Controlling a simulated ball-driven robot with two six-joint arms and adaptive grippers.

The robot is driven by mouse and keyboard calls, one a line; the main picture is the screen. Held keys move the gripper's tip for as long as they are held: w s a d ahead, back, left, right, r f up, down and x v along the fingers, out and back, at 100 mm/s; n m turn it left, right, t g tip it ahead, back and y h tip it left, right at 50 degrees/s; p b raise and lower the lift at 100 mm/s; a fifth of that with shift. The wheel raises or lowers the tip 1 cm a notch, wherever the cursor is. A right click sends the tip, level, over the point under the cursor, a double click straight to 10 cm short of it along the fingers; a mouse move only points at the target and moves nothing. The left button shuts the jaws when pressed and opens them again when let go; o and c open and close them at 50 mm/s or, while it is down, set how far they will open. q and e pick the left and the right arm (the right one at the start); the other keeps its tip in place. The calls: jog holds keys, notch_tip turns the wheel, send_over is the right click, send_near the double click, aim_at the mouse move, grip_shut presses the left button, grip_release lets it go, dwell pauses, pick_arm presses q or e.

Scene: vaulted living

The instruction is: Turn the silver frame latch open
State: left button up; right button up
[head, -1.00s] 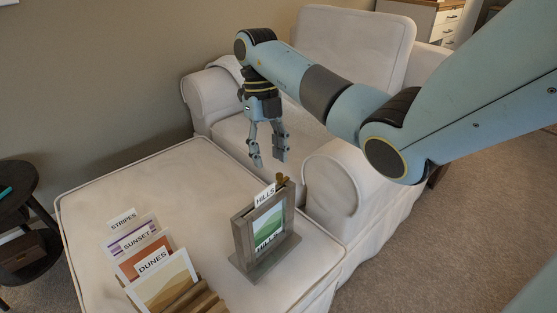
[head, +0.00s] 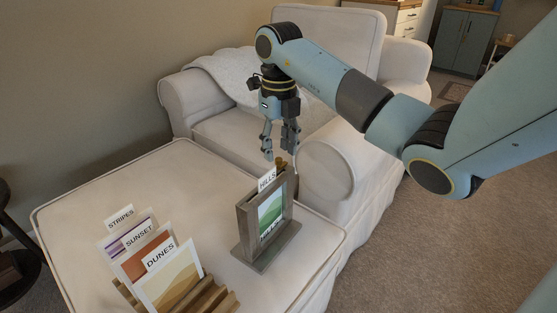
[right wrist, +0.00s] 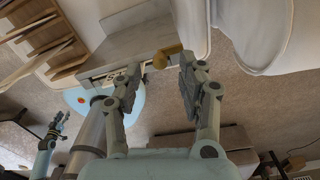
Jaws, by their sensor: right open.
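The grey-silver picture frame (head: 247,232) stands upright on the ottoman, holding a green hills picture and a HILLS card at its top. Its latch (head: 281,163) looks brass-brown and sticks up at the top edge. In the right wrist view the latch (right wrist: 168,54) is a golden knob just ahead of the fingertips. My right gripper (head: 279,153) points down just above and behind the latch, open and empty, with no clear contact. Its two fingers (right wrist: 157,78) are spread in the right wrist view. My left gripper (right wrist: 60,122) is small at the left there; its jaws are unclear.
A wooden rack (head: 207,302) with STRIPES, SUNSET and DUNES cards stands left of the frame. The cream ottoman (head: 110,190) is clear behind it. The armchair's near arm (head: 325,172) rises close to the right of the frame.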

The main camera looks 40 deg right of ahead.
notch_tip(320, 180, down, 2)
jog(key=shift+f, duration=0.2)
jog(key=shift+c, duration=1.1)
grip_shut()
jog(key=shift+n+b, duration=0.3)
jog(key=shift+n, duration=0.1)
jog(key=shift+c, duration=0.8)
grip_release()
pick_arm(q)
jog(key=shift+w+a+f, duration=0.15)
jog(key=shift+w+a, duration=0.2)
jog(key=shift+w, duration=0.4)
jog(key=shift+w+a+f, duration=0.15)
jog(key=shift+w+a, duration=0.2)
jog(key=shift+w, duration=0.4)
pick_arm(e)
jog(key=o, duration=0.4)
